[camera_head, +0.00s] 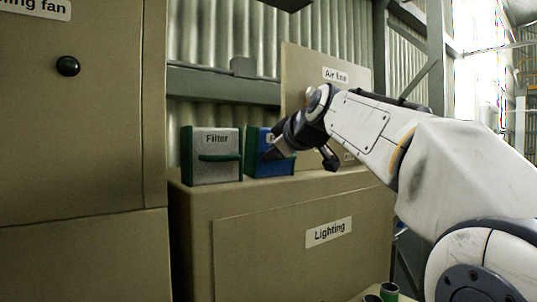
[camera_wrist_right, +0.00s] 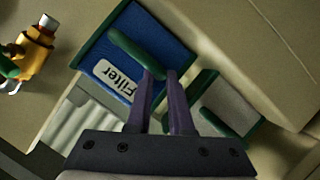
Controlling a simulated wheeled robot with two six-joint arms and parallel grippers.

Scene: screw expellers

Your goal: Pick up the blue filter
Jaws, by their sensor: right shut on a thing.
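The blue filter (camera_head: 262,165) has a green frame and handle and stands on top of the cabinet marked "Lighting", to the right of the grey filter (camera_head: 213,160). My right gripper (camera_head: 272,153) is in front of it and hides part of its face. In the right wrist view, the fingers of my right gripper (camera_wrist_right: 163,75) are shut on the end of the green handle of the blue filter (camera_wrist_right: 161,45), whose label reads "Filter". The grey filter (camera_wrist_right: 225,105) shows to the right of the fingers there. My left gripper is not in view.
The "Lighting" cabinet (camera_head: 300,265) carries both filters. A tall cabinet (camera_head: 80,150) stands close at the left. A panel marked "Air line" (camera_head: 310,65) rises behind at the right. A yellow fitting (camera_wrist_right: 35,50) shows in the wrist view. A green-rimmed cylinder (camera_head: 389,291) is at the bottom.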

